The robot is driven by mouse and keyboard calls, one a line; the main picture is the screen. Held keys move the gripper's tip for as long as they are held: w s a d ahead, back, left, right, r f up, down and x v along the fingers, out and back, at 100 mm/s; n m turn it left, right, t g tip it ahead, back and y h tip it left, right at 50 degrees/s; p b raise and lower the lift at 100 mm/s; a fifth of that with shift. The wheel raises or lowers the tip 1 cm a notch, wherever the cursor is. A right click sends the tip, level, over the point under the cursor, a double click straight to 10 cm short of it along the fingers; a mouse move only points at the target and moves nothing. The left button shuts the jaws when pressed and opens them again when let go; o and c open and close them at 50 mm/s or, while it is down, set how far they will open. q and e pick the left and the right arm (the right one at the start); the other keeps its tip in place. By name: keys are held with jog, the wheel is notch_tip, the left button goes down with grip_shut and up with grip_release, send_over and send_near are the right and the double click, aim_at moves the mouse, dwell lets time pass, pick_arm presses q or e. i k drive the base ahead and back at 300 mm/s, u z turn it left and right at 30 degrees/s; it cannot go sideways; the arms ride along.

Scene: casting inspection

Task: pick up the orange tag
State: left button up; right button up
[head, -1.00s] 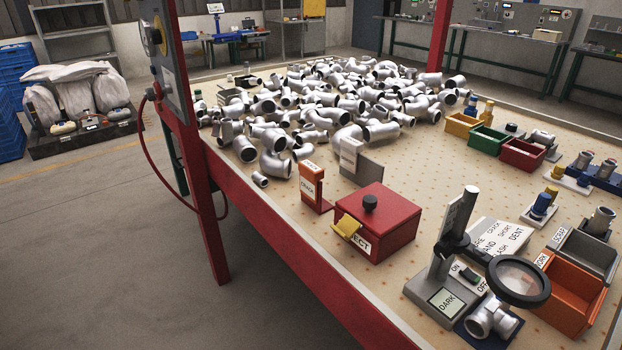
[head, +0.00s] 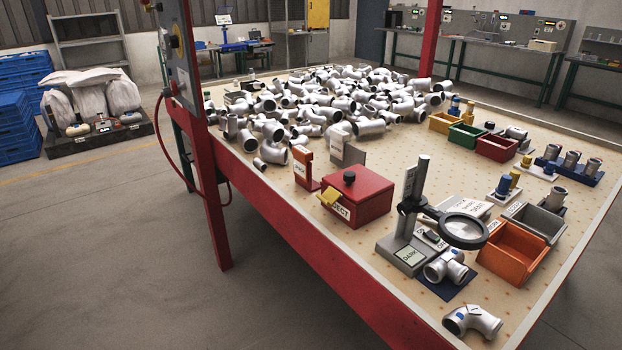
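An upright orange piece with a white label (head: 302,168) stands on a red base near the table's left edge, left of the red box. It looks like a tag holder, and I cannot tell whether a separate orange tag sits in it. No other orange tag is clear to me. Neither of my grippers is in view.
A red lidded box (head: 357,196) with a yellow flap stands beside it, and a grey upright plate (head: 345,150) behind it. A heap of silver pipe fittings (head: 335,98) covers the far table. A magnifier (head: 462,231), an orange bin (head: 512,254) and a pipe elbow (head: 472,321) are nearer.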

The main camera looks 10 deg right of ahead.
aim_at(302, 156)
jog(key=z, duration=1.75)
jog(key=k, duration=0.15)
jog(key=u, duration=2.9)
jog(key=i, duration=1.75)
jog(key=z, duration=1.35)
jog(key=i, duration=0.95)
jog(key=z, duration=1)
